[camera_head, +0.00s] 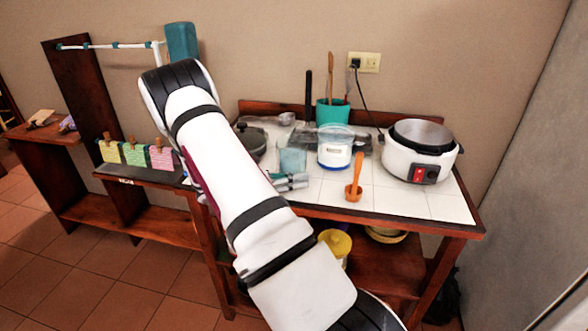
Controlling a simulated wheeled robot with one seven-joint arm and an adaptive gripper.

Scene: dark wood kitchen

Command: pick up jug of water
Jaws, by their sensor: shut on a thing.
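A translucent bluish jug (292,160) stands upright at the left part of the white-tiled counter, just right of my arm. My gripper (294,181) is at the jug's lower front, partly hidden behind my arm, and its fingers are shut on the jug. I cannot tell whether the jug's base is touching the tiles.
Bare tiles (400,199) lie at the front right.

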